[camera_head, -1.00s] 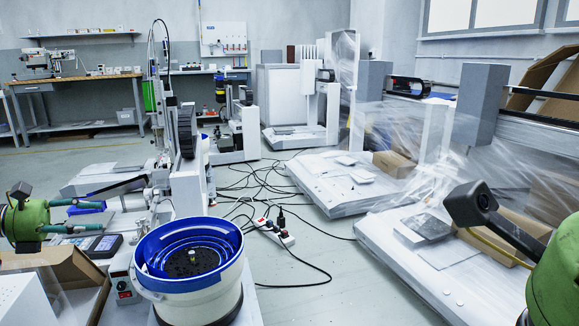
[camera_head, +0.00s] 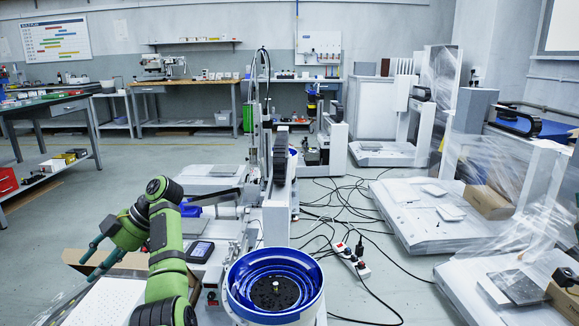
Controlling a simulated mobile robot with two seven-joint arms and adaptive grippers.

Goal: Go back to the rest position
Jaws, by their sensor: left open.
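My left gripper (camera_head: 97,258) is at the lower left of the head view, at the end of my green and black left arm. Its two teal fingers point left and down, spread apart with nothing between them. They show above an open cardboard box (camera_head: 128,260) and a white perforated plate; I cannot tell the exact height.
A feeder bowl with a blue rim (camera_head: 240,270) stands close to my left arm's right side. The gantry machine (camera_head: 277,215) rises behind it. Cables and a power strip (camera_head: 350,258) lie on the floor. Plastic-wrapped machines stand on the right. Open floor lies at left.

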